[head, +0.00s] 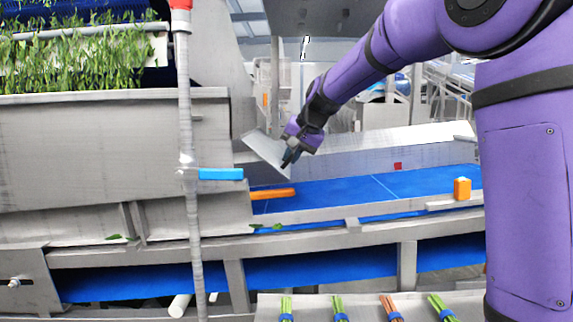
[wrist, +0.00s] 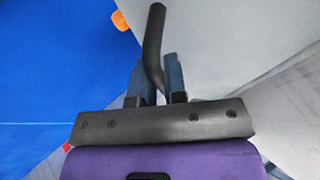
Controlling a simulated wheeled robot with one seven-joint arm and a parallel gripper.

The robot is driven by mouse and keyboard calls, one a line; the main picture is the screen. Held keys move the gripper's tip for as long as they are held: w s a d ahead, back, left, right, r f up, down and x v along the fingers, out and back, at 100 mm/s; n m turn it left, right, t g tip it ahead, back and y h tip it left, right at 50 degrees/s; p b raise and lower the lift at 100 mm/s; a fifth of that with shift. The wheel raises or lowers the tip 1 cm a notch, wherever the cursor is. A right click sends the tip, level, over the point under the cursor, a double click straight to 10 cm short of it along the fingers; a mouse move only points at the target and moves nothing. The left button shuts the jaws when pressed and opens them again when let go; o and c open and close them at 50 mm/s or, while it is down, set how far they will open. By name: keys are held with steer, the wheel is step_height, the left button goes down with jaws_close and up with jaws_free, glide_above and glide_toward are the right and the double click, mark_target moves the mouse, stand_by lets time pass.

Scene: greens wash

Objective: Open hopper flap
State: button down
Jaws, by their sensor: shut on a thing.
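The hopper flap (head: 264,150) is a pale grey plate below the hopper's right end, tilted and standing out over the blue belt. In the wrist view a pale grey surface (wrist: 225,50), apparently the flap, fills the upper right. A dark curved handle (wrist: 153,40) runs down between the fingers of my gripper (wrist: 159,72). My gripper (head: 290,158) is shut on this handle, at the flap's right edge. The handle's lower end is hidden between the fingers, and its joint to the flap is unclear.
The hopper (head: 110,145) holds greens at the left. A grey post (head: 187,110) with a blue lever (head: 221,174) stands before it. An orange bar (head: 272,193) lies below the flap.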

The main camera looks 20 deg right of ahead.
steer(key=shift+d+r+n+g+h, duration=0.15)
steer(key=shift+r+g+h, duration=0.3)
steer(key=shift+r+h, duration=0.8)
steer(key=shift+a+r+n+g+h, duration=0.1)
steer(key=shift+r+n+g+h, duration=0.45)
steer(key=shift+r, duration=1.25)
steer(key=shift+d+r+m+g+h, duration=0.1)
steer(key=shift+r+g+h, duration=0.2)
steer(key=shift+r+h, duration=1.05)
steer(key=shift+r+y, duration=0.25)
steer(key=c, duration=1.2)
jaws_free()
steer(key=shift+s, duration=0.1)
steer(key=shift+v, duration=3.75)
